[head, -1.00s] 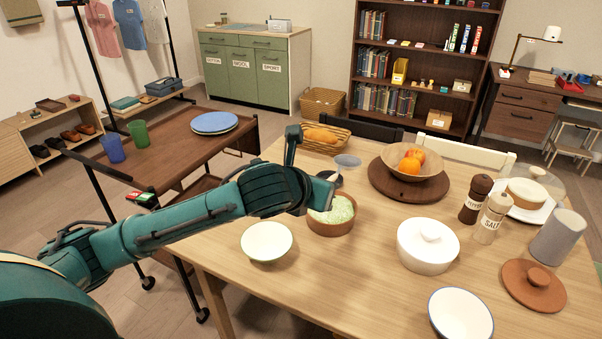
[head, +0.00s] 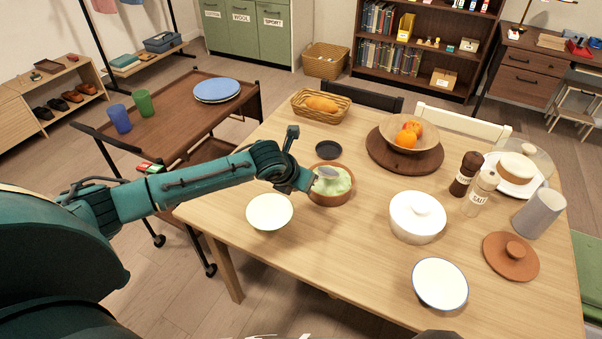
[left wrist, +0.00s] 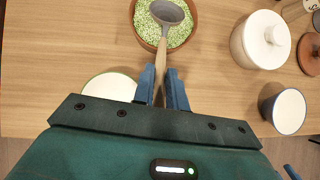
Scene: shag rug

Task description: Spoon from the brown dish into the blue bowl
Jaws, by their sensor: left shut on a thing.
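The brown dish (head: 331,198) holds green grainy contents and stands near the table's left side. My left gripper (head: 308,180) is shut on the handle of a grey spoon (head: 328,172). In the left wrist view, the gripper (left wrist: 160,88) grips the wooden handle, and the grey spoon head (left wrist: 167,12) is over the green contents of the dish (left wrist: 194,30). I cannot tell whether the head touches them; its hollow looks empty. The blue bowl (head: 440,284), white inside with a blue rim, stands at the table's front right; it also shows in the left wrist view (left wrist: 288,110).
A green-rimmed pale bowl (head: 269,212) stands in front of the brown dish. A white lidded pot (head: 417,217) stands between the dish and the blue bowl. A dark coaster (head: 328,150), bread basket (head: 321,106) and fruit bowl (head: 404,133) are behind. The front middle of the table is clear.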

